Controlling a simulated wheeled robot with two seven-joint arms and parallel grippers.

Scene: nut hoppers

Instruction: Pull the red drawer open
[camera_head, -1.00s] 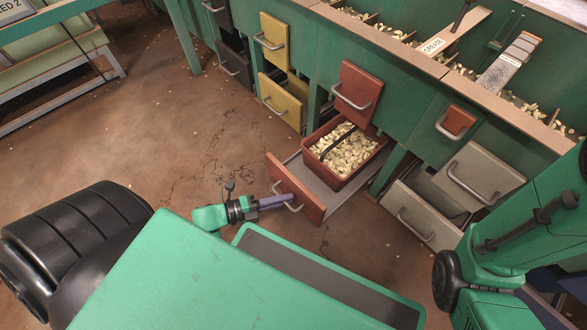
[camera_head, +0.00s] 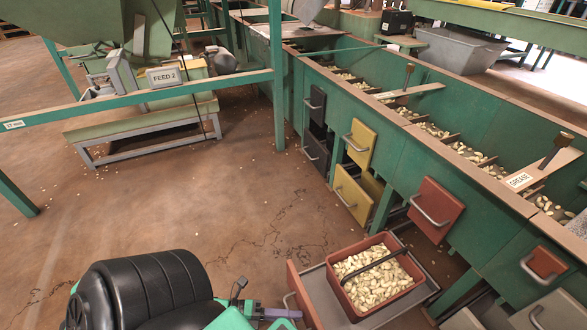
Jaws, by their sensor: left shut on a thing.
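The red drawer (camera_head: 305,297) is pulled out from the green hopper row, low at the bottom of the view. Its grey tray (camera_head: 318,286) holds a red bin (camera_head: 345,297) full of pale nuts, with a dark bar across its top. My left gripper (camera_head: 291,314) reaches in from the left at the bottom edge. It is shut on the handle (camera_head: 287,299) at the front of the red drawer. The lower part of the drawer front is cut off by the frame. My right gripper is out of view.
A red panel (camera_head: 430,205) with a handle is on the hopper above the drawer. Yellow (camera_head: 352,195) and black (camera_head: 315,150) fronts lie farther along, grey ones at bottom right. A green FEED 2 stand (camera_head: 150,122) is at the back left. The brown floor (camera_head: 215,205) between is clear.

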